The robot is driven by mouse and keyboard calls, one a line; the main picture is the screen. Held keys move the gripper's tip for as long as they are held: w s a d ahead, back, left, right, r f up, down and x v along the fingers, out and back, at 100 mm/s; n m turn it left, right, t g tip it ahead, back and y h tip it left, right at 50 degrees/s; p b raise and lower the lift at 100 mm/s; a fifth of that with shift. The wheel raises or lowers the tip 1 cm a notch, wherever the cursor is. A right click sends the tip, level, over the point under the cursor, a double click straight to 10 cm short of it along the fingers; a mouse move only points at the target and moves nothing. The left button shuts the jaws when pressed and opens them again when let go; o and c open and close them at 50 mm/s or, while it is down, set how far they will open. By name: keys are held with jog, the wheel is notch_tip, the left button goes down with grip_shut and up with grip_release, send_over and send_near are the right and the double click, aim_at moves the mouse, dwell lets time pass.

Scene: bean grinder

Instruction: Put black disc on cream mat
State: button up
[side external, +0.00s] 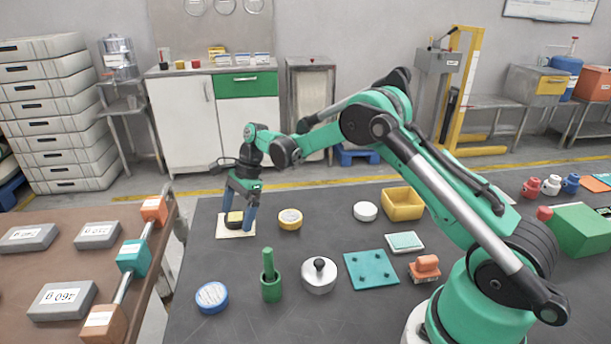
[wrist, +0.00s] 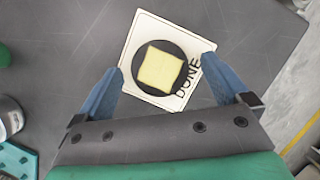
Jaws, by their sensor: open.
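The cream mat (side external: 222,232) lies flat near the left edge of the dark table. It also shows in the wrist view (wrist: 139,30), with the letters "DONE" along one side. The black disc (wrist: 145,81) lies on the mat, and a pale yellow square block (wrist: 160,69) sits on top of the disc. The block also shows between the fingers in the side view (side external: 235,217). My gripper (wrist: 165,63) is open over the mat, its blue fingers on either side of the disc with gaps showing. Whether the fingertips touch the mat is unclear.
A yellow tape roll (side external: 290,219) stands right of the mat. A green mortar with pestle (side external: 271,287), a blue tape roll (side external: 212,297) and a silver knobbed pot (side external: 319,275) are nearer the front. A yellow bin (side external: 403,204) is further right. The table's left edge is close to the mat.

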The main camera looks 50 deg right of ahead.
jog(key=s+d+r+n+t+h, duration=0.1)
jog(key=s+r+n, duration=0.1)
jog(key=r, duration=0.6)
jog(key=s+d+r+n, duration=0.1)
jog(key=s+r+n, duration=0.1)
jog(key=r, duration=0.5)
jog(key=s+a+f+n+t+h, duration=0.1)
jog(key=s+a+n+t, duration=0.1)
jog(key=s+n, duration=0.5)
jog(key=s+a+f+n+t+h, duration=0.1)
jog(key=s+a+n+t+h, duration=0.1)
jog(key=s+n, duration=0.6)
jog(key=shift+a+n+t, duration=0.6)
